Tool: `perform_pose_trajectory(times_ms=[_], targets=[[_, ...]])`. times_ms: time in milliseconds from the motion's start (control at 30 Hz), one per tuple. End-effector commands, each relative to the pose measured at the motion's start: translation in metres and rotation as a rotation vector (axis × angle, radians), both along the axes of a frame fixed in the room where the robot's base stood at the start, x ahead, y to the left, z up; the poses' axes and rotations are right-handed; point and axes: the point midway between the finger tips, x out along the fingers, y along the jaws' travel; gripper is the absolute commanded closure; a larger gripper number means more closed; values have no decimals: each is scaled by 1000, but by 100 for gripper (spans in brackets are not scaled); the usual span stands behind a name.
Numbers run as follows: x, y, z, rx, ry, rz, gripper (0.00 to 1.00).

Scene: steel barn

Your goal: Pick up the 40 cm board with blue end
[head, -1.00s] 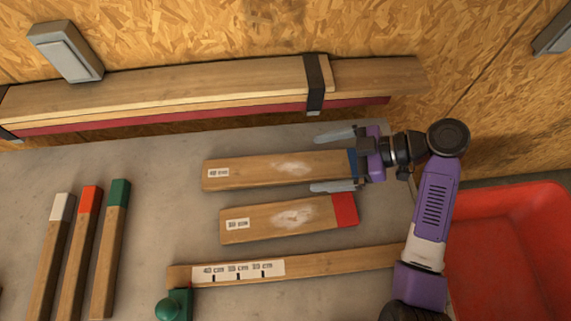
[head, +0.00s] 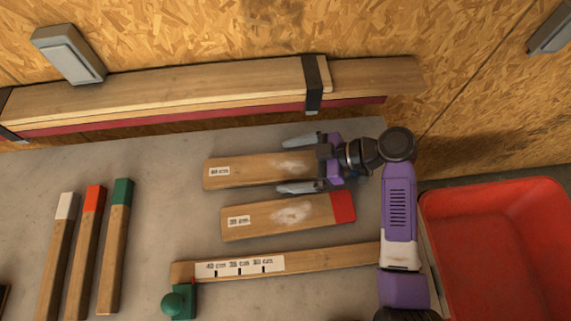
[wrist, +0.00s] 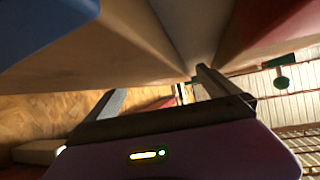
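The blue-ended board (head: 255,172) lies flat on the grey bench in the head view, its small label at the left end. My gripper (head: 283,166) is open, with one finger along the far side of this board and one along its near side, in the gap before the red-ended board (head: 265,217). The gripper body hides most of the blue end. In the wrist view the blue end (wrist: 40,25) shows at top left, and my open fingers (wrist: 160,98) are apart. I cannot tell whether either finger touches wood.
A marked gauge strip (head: 320,262) with a green knob (head: 174,303) lies nearer. White-, red- and green-ended sticks (head: 115,250) lie at left. Strapped planks (head: 200,92) line the back wall. A red bin (head: 490,240) stands at right.

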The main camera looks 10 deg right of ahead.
Motion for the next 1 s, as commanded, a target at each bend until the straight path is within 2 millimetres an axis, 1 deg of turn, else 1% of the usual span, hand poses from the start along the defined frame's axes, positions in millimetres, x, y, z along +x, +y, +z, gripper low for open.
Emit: perform_pose_trajectory(times_ms=[33, 67, 100, 167, 300, 367, 400, 767, 867, 967, 1000], targets=[[0, 0, 0, 0, 0, 0, 10], [0, 0, 0, 0, 0, 0, 16], [0, 0, 0, 0, 0, 0, 24], [0, 0, 0, 0, 0, 0, 35], [0, 0, 0, 0, 0, 0, 63], [0, 0, 0, 0, 0, 0, 75], [0, 0, 0, 0, 0, 0, 82], [0, 0, 3, 1, -2, 0, 83], [0, 0, 10, 1, -3, 1, 83], [1, 0, 22, 1, -6, 1, 83], [1, -1, 29, 1, -6, 0, 83]])
